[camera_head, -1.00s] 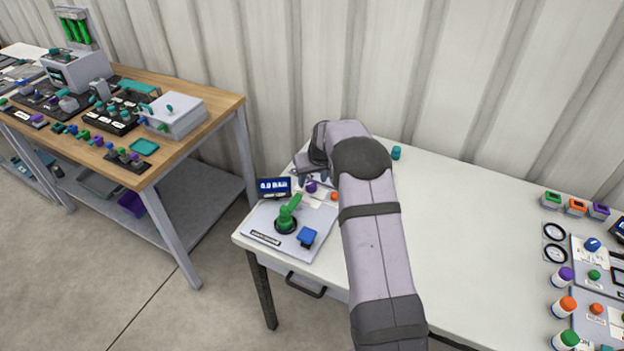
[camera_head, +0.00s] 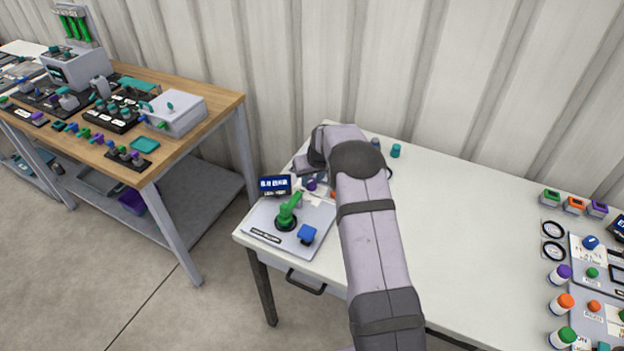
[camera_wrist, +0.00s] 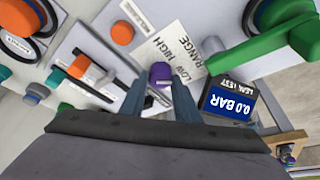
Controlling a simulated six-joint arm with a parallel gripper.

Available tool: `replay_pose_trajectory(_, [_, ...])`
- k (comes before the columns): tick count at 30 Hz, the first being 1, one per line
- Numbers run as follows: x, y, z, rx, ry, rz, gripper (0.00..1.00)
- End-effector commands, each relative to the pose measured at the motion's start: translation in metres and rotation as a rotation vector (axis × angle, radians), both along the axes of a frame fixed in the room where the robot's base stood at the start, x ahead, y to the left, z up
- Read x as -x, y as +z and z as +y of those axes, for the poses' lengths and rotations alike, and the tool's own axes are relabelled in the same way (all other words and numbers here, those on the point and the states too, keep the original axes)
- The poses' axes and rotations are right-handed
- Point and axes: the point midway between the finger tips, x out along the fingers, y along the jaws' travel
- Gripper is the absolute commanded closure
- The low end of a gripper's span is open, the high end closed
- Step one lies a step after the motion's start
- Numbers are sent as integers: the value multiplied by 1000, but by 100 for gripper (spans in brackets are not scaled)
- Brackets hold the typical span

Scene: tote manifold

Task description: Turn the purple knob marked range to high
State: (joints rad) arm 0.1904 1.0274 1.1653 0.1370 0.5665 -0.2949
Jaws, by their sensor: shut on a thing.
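The purple range knob (camera_wrist: 160,74) is in the middle of the wrist view, between my gripper's two fingers (camera_wrist: 157,92). My gripper is shut on it. A white label (camera_wrist: 180,50) beside it reads low, high and range, tilted in this view. Which mark the knob points to cannot be told. In the head view the purple knob (camera_head: 311,185) shows small on the grey panel at the table's left end, partly by my gripper (camera_head: 316,180).
A green lever (camera_head: 288,212) and a blue knob (camera_head: 307,235) share the panel. A display reading 0.0 BAR (camera_wrist: 230,103) stands close to my right finger in the wrist view. An orange knob (camera_wrist: 123,32) is near. The table's middle is clear.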

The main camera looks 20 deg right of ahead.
Motion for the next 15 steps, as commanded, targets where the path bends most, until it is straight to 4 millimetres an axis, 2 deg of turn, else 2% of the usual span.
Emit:
replay_pose_trajectory(8, [0, -2, -1, 0, 64, 0, 94])
replay_pose_trajectory(15, [0, -5, -3, -1, 219, -1, 94])
